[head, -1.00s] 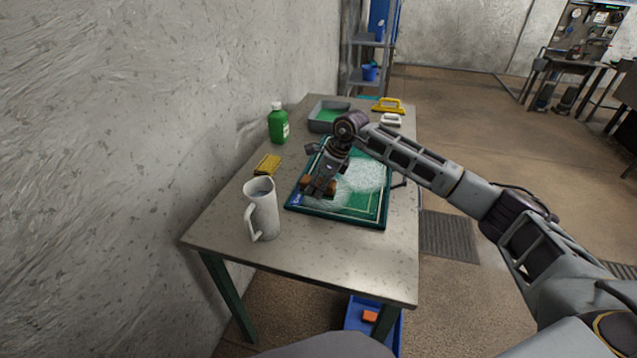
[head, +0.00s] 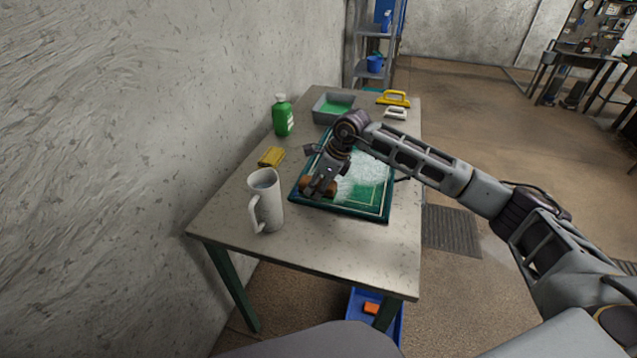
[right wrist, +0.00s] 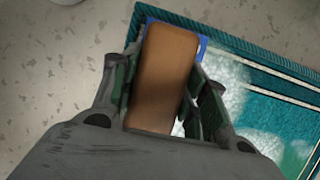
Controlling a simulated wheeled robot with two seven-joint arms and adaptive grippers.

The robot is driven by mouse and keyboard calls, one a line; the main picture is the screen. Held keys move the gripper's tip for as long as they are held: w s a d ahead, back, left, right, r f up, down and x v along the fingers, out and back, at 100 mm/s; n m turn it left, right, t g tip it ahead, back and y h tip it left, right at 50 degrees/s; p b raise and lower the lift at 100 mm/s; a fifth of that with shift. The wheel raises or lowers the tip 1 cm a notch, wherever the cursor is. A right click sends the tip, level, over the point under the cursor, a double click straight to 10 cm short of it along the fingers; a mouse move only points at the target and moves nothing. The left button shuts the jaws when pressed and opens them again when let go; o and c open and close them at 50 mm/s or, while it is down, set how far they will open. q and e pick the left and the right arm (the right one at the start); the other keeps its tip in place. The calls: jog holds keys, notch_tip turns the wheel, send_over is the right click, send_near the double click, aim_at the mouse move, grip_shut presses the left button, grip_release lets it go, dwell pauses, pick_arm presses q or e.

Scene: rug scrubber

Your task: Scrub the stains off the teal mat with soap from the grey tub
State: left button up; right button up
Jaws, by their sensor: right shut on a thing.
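The teal mat (head: 342,209) lies flat on the table, with a dark ribbed rim and a pale inner line. White foam (head: 364,178) covers much of its middle and far right; the front part shows bare green. My right gripper (head: 319,188) is shut on a brown block-shaped scrubber (right wrist: 163,78), over the mat's near-left corner. I cannot tell whether the scrubber presses on the mat. A blue patch (right wrist: 203,46) shows beside it in the right wrist view. The grey tub (head: 318,112) with green liquid stands behind the mat. My left gripper is out of view.
A white jug (head: 266,205) stands at the front left of the mat. A yellow sponge (head: 271,156) and green bottle (head: 283,117) are to the left. A yellow-handled tool (head: 393,98) and white-handled one (head: 396,113) lie at the back right. The table's front is clear.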

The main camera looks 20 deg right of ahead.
jog(key=shift+w+d, duration=0.1)
jog(key=shift+w, duration=0.05)
jog(key=shift+w+d+f+b, duration=0.1)
jog(key=shift+w+d+b, duration=0.2)
jog(key=shift+w+d, duration=0.4)
jog(key=shift+w+d+f+b, duration=0.1)
jog(key=shift+w+d+b, duration=0.25)
jog(key=shift+w, duration=0.5)
jog(key=shift+d, duration=0.1)
jog(key=shift+w+d, duration=0.6)
jog(key=shift+w, duration=0.25)
jog(key=shift+w+d, duration=0.6)
jog(key=shift+w, duration=0.25)
jog(key=shift+r, duration=0.1)
jog(key=shift+w+a+r+p, duration=0.1)
jog(key=shift+r+p, duration=1)
jog(key=shift+r, duration=1.25)
